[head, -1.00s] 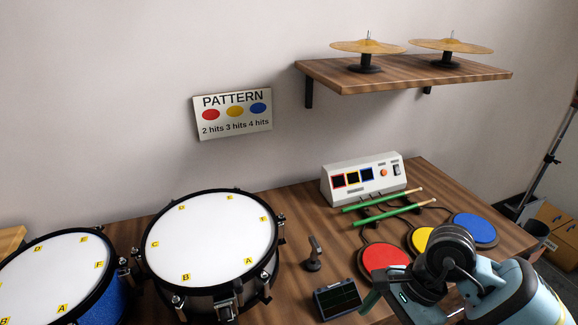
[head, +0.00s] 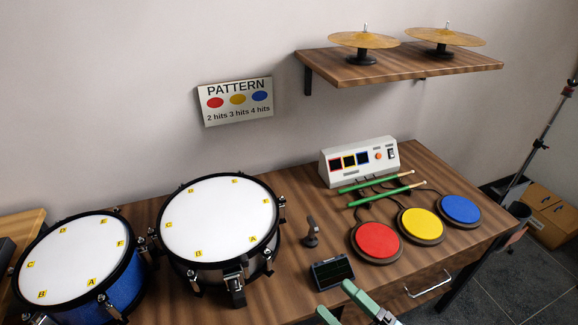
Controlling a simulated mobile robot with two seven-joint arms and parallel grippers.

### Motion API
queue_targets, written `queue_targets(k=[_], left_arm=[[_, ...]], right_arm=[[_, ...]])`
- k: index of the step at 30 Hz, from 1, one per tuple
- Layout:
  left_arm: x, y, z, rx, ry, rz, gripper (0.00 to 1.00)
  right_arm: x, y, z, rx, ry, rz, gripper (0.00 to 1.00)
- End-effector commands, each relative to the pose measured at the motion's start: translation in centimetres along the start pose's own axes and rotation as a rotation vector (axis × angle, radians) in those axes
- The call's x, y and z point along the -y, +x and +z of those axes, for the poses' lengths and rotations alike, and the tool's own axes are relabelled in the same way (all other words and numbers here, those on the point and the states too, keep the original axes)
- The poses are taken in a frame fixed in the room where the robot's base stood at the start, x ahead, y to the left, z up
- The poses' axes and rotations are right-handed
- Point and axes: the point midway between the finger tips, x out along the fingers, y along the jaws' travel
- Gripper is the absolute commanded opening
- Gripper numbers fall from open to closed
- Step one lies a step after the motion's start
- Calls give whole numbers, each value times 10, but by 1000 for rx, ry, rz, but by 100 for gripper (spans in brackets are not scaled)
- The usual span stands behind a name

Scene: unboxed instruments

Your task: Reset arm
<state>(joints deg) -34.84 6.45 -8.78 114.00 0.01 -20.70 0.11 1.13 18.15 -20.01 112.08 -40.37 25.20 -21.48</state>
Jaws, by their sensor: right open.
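My right gripper (head: 335,300) shows at the bottom edge of the head view. Its two green fingers are apart, with nothing seen between them, and most of the arm is out of the picture. The fingers appear just below a small dark-screened device (head: 332,273) on the wooden table (head: 430,262); whether they touch it I cannot tell. The red pad (head: 377,241), yellow pad (head: 421,225) and blue pad (head: 460,209) lie uncovered to the right. Two green drumsticks (head: 386,195) lie in front of a white control box (head: 358,161). My left gripper is not in view.
A white-topped drum (head: 217,221) and a blue drum (head: 76,262) stand at left. A small black stand (head: 310,232) is beside the device. A wooden shelf (head: 400,70) with two cymbals juts from the wall above. A pattern sign (head: 235,101) hangs there. Boxes (head: 552,213) sit on the floor.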

Motion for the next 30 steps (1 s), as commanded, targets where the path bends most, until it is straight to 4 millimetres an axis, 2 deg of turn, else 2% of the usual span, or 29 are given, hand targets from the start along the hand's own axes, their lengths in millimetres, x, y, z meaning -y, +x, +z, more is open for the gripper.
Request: queue_targets(k=[3,5,7,12,15,18,21,30], left_arm=[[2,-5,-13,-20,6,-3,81],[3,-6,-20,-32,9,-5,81],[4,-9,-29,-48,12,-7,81],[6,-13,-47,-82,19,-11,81],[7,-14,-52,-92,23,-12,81],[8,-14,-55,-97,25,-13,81],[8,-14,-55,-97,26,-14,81],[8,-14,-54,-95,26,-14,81]], right_arm=[[22,-41,23,289,316,-35,81],[39,-67,31,433,474,-52,81],[62,-102,35,604,657,-74,81],[112,-188,18,969,1040,-116,81],[132,-224,2,1115,1189,-133,81],[143,-247,-11,1208,1281,-143,81],[149,-258,-18,1253,1326,-148,81],[150,-261,-20,1264,1337,-149,81]])
